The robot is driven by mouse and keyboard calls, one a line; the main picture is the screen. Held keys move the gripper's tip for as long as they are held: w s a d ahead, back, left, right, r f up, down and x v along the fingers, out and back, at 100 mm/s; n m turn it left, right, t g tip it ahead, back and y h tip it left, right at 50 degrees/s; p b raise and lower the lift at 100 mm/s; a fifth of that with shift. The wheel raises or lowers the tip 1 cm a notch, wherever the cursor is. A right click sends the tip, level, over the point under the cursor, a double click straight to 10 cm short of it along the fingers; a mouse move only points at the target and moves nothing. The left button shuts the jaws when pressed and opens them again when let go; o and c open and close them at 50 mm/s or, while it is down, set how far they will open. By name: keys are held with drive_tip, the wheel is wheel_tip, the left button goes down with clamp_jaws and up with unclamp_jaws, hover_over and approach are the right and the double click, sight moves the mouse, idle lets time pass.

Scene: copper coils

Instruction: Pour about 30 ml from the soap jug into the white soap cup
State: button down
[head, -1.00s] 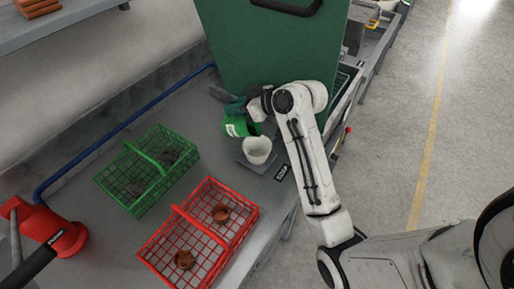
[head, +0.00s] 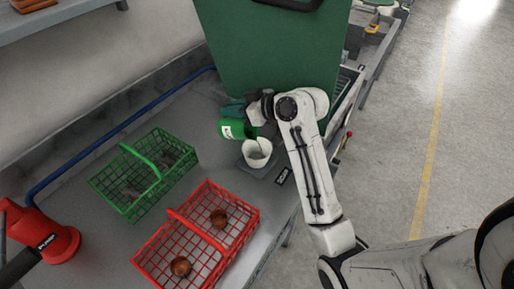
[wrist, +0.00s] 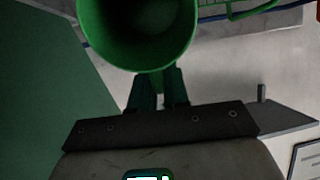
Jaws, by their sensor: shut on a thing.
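The green soap jug (head: 233,129) with a white label is tilted, its mouth toward the white soap cup (head: 256,159). A pale streak runs from the jug's mouth down into the cup. The cup stands upright on a grey plate (head: 273,173), just below and right of the jug. My gripper (head: 251,111) is shut on the jug, behind the cup. In the wrist view the jug's round open mouth (wrist: 140,28) fills the top, and my gripper's dark fingers (wrist: 158,88) are against its side. The level inside the cup is not clear.
A green wire basket (head: 143,174) and a red one (head: 196,236) with copper coils stand left and in front. A red pump (head: 45,240) is at the far left. A large green panel (head: 265,55) rises behind the jug. Some bench between jug and baskets is clear.

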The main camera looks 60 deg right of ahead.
drive_tip(key=shift+w+b, duration=0.3)
drive_tip(key=shift+w, duration=0.3)
drive_tip(key=shift+f+t+b, duration=0.1)
drive_tip(key=shift+t+b, duration=0.2)
drive_tip(key=shift+b, duration=0.3)
idle(0.6)
